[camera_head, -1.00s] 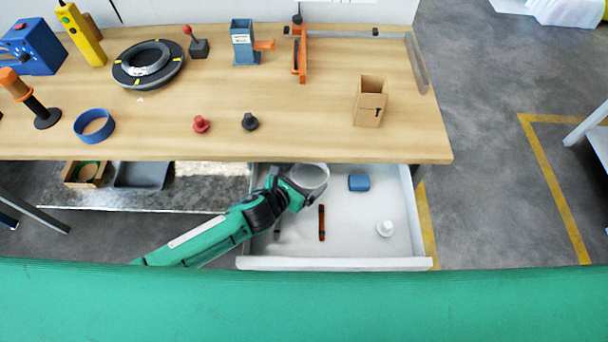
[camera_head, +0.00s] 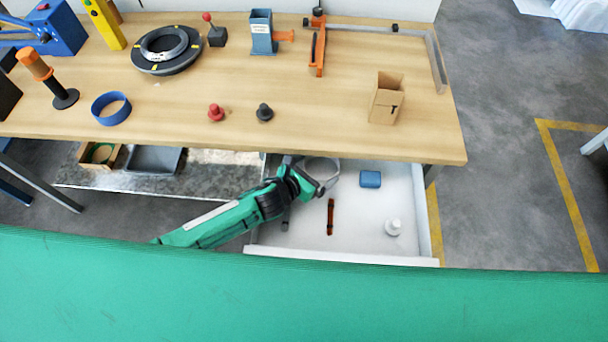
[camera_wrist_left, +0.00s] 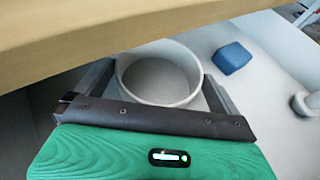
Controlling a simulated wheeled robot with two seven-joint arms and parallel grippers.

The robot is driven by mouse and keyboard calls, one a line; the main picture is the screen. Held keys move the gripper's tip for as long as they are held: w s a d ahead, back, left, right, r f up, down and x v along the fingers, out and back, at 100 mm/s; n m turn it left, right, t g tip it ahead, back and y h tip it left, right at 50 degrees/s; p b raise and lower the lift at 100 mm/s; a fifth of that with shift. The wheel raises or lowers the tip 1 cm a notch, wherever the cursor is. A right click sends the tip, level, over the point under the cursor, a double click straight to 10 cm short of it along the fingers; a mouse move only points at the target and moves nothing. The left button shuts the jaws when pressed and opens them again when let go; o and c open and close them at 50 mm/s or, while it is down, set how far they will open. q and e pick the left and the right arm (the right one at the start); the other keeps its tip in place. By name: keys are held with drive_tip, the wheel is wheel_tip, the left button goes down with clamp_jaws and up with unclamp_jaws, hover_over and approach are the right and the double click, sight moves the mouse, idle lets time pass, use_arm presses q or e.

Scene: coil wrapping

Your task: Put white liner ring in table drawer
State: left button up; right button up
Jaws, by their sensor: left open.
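The white liner ring (camera_head: 322,160) is inside the open white table drawer (camera_head: 345,258), near its back left, partly under the table edge. In the left wrist view the ring (camera_wrist_left: 160,45) stands between the two dark fingers of my left gripper (camera_wrist_left: 155,85). My left gripper (camera_head: 312,173) is open around the ring in the head view, low in the drawer. The ring appears to lie flat on the drawer floor, though its contact there is hard to see. My right gripper is not in view.
The drawer also holds a blue block (camera_head: 370,179), a dark brown tool (camera_head: 331,216) and a white knobbed part (camera_head: 393,227). The tabletop (camera_head: 180,115) overhangs the drawer's back. A blue ring (camera_head: 111,108) and a cardboard box (camera_head: 386,98) stand on it.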

use_arm(q)
drive_tip(key=b+v, duration=0.1)
drive_tip(key=v, duration=1)
drive_tip(key=shift+s+a+r, duration=0.1)
drive_tip(key=shift+s+a, duration=0.15)
drive_tip(key=shift+s, duration=0.05)
